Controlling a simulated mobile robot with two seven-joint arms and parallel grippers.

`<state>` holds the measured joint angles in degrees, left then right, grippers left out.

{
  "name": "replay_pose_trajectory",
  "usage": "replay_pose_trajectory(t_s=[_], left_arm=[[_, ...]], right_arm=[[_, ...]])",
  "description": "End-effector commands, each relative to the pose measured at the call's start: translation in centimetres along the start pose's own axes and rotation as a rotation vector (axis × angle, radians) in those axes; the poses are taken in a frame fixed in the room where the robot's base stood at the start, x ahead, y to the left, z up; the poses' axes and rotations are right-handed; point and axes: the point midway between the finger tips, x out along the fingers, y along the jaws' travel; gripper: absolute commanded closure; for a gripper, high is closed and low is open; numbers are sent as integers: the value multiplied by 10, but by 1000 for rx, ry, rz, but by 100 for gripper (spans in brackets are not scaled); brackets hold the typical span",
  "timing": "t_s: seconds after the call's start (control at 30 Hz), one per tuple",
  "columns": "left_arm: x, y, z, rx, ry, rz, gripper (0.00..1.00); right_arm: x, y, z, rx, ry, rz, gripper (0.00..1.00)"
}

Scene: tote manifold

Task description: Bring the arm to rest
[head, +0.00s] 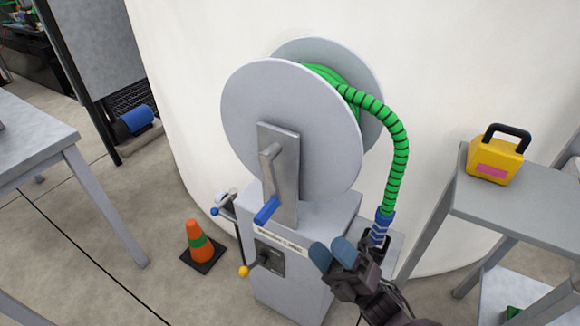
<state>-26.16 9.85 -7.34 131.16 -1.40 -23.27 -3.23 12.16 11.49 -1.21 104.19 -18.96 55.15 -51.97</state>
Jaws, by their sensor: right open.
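My right gripper (332,255) is in the lower middle of the head view, in front of the grey reel stand. Its two blue-tipped fingers are apart, with nothing seen between them. A green ribbed hose (398,150) comes off the reel (290,130) and hangs down on the right. Its blue end (381,228) is just right of and behind the gripper. The gripper hides what lies below that end, so I cannot tell whether they touch. My left gripper is not in view.
The reel's crank has a blue handle (267,210). A yellow-knobbed lever (244,271) is on the stand's front. An orange cone (196,240) stands left on the floor. A grey table (40,140) is at left. A shelf (510,205) at right holds a yellow case (495,160).

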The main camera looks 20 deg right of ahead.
Motion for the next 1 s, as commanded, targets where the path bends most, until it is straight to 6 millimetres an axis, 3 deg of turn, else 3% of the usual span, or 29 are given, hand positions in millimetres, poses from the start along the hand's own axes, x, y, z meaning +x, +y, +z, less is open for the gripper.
replay_pose_trajectory(t_s=[0.23,0.37,0.67,1.0], left_arm=[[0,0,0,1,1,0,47],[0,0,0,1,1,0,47],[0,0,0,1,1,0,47],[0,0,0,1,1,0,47]], right_arm=[[-7,-1,0,38,-40,-37,48],[-26,-2,2,149,-158,-136,48],[-102,-3,-6,541,-615,-415,48],[-195,16,-45,923,-1180,-609,48]])
